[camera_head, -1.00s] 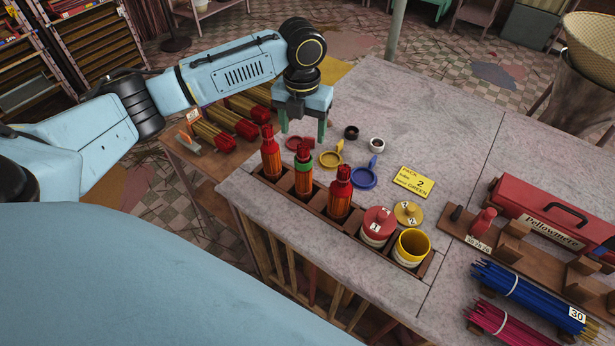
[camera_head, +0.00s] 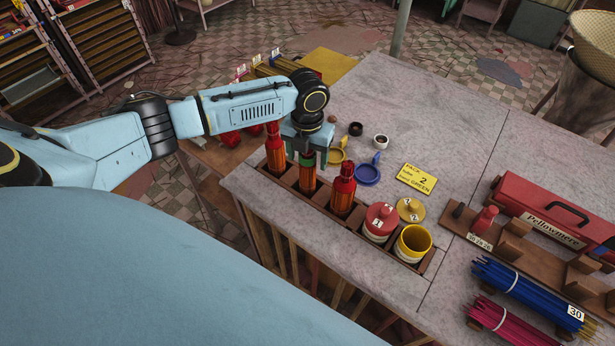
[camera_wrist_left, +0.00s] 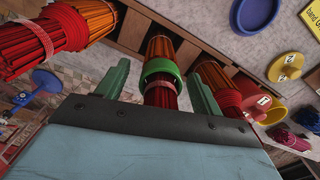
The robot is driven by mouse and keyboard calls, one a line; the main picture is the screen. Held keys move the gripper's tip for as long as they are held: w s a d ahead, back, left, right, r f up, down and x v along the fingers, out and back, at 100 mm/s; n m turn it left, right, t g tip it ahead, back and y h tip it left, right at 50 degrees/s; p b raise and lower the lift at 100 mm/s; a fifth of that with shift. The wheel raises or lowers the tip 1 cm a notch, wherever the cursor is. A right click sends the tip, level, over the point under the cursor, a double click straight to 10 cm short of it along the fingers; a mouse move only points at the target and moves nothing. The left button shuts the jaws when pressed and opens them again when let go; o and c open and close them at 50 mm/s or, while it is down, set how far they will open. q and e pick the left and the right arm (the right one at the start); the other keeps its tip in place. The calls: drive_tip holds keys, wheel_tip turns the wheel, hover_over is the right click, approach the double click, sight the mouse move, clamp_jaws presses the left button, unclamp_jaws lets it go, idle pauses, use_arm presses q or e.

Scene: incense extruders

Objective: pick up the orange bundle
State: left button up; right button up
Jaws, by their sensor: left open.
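Three upright bundles with orange bodies and red tops stand in a wooden rack at the table's near edge: a left one (camera_head: 276,157), a middle one (camera_head: 307,180) with a green band, and a right one (camera_head: 343,191). The pictures do not settle which one is the orange bundle. My left gripper (camera_head: 307,153) is open at the top of the middle bundle. In the left wrist view its fingers (camera_wrist_left: 158,92) stand on either side of the middle bundle (camera_wrist_left: 160,48), close to its green band; contact cannot be told. My right gripper is not in view.
A red lidded jar (camera_head: 379,221) and a yellow cup (camera_head: 413,243) share the rack's right end. A blue lid (camera_head: 367,174), a yellow lid (camera_head: 410,209) and a yellow card (camera_head: 417,179) lie behind. A red box (camera_head: 550,217) and a blue bundle (camera_head: 525,292) are at right.

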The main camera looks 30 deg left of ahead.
use_arm(q)
clamp_jaws()
idle(0.3)
